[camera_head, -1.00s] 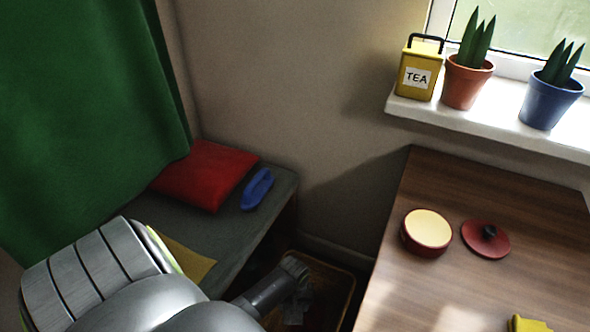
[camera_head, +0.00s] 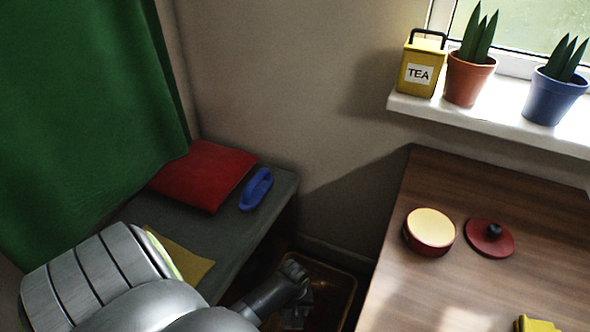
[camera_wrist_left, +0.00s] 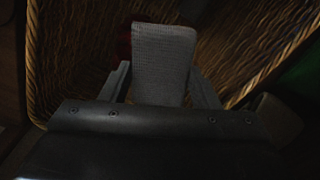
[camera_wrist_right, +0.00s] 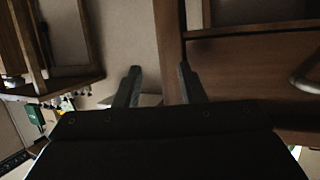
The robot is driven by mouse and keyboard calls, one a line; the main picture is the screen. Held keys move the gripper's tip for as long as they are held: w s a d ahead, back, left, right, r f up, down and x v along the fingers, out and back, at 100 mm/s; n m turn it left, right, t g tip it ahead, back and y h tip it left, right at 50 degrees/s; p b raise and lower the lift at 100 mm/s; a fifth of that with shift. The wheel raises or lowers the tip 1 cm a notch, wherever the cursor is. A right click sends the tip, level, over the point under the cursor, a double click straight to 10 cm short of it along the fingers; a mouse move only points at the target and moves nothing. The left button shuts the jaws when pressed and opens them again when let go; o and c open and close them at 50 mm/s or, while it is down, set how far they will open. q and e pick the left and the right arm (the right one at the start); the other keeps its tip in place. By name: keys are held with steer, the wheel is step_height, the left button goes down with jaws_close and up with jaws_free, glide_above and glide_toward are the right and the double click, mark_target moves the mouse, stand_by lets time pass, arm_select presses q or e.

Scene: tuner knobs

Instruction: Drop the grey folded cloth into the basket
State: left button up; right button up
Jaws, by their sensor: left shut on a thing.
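The grey folded cloth (camera_wrist_left: 163,50) shows in the left wrist view, standing up between the two fingers of my left gripper (camera_wrist_left: 160,78), which is shut on it. The wicker basket (camera_wrist_left: 75,45) surrounds the cloth in that view, its woven walls on both sides. In the head view my left gripper (camera_head: 297,290) is over the dark basket (camera_head: 338,268) on the floor between bench and table. My right gripper (camera_wrist_right: 158,82) is open and empty in the right wrist view.
A dark red thing (camera_wrist_left: 124,42) lies behind the cloth in the basket. The bench (camera_head: 240,245) holds a red cushion (camera_head: 205,175), a blue thing (camera_head: 256,190) and a yellow cloth (camera_head: 185,262). The wooden table (camera_head: 400,285) bounds the basket's right side.

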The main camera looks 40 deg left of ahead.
arm_select(q)
steer(key=o, duration=1)
steer(key=shift+c, duration=0.2)
steer(key=shift+r, duration=0.2)
step_height(320, 180, up, 3)
steer(key=shift+f+p, duration=0.2)
steer(key=shift+p, duration=0.6)
step_height(320, 180, up, 3)
steer(key=shift+r+p, duration=0.15)
steer(key=shift+p, duration=0.7)
step_height(320, 180, up, 11)
steer(key=p, duration=0.4)
steer(key=shift+p, duration=0.35)
arm_select(e)
steer(key=s+a+f+g+y, duration=0.1)
steer(key=s+f+g, duration=1.1)
steer(key=s+f, duration=0.2)
steer(key=shift+s+a+f+m, duration=0.15)
steer(key=shift+s+f+m, duration=0.15)
steer(key=shift+f, duration=0.9)
